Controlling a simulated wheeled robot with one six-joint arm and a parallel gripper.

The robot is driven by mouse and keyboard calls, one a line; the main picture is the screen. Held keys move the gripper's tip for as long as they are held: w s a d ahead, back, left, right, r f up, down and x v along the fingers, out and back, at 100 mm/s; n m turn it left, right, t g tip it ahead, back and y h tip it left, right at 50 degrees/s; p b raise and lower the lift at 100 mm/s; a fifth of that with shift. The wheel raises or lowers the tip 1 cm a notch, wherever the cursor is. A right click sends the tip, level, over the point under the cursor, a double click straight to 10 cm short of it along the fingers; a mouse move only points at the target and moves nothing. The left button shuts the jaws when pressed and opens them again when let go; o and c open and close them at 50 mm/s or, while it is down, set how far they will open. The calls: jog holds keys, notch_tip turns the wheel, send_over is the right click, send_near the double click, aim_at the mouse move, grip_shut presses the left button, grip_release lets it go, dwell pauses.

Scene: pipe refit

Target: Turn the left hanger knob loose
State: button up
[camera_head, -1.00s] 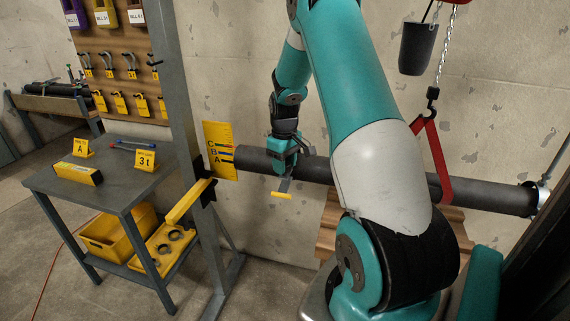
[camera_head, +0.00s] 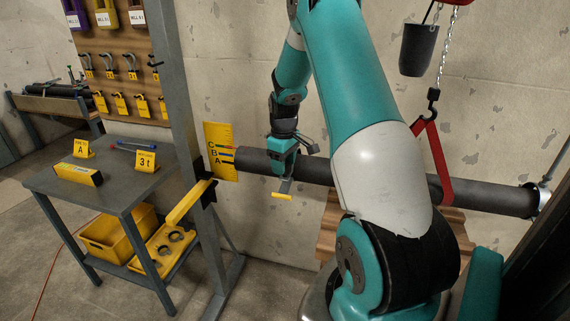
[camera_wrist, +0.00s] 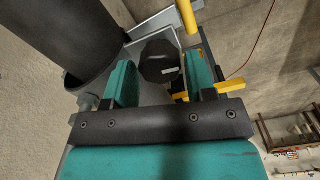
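The left hanger knob (camera_wrist: 160,62) is dark and many-sided with a small white mark. In the head view my gripper (camera_head: 282,164) is at the left part of the dark pipe (camera_head: 315,171) and hides the knob. The left hanger shows below it as a grey arm with a yellow end (camera_head: 281,195). The pipe also fills the upper left of the wrist view (camera_wrist: 65,35).
A grey post with a yellow arm (camera_head: 188,202) and a yellow scale plate (camera_head: 221,150) stand just left of the pipe's end. A red sling (camera_head: 436,160) on a chain holds the pipe's right part. A grey cart (camera_head: 120,185) stands at the left.

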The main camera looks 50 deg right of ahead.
jog(key=shift+s, duration=0.15)
jog(key=shift+r, duration=0.45)
notch_tip(320, 180, up, 16)
jog(key=b, duration=0.3)
jog(key=shift+r, duration=0.25)
jog(key=shift+a, duration=0.1)
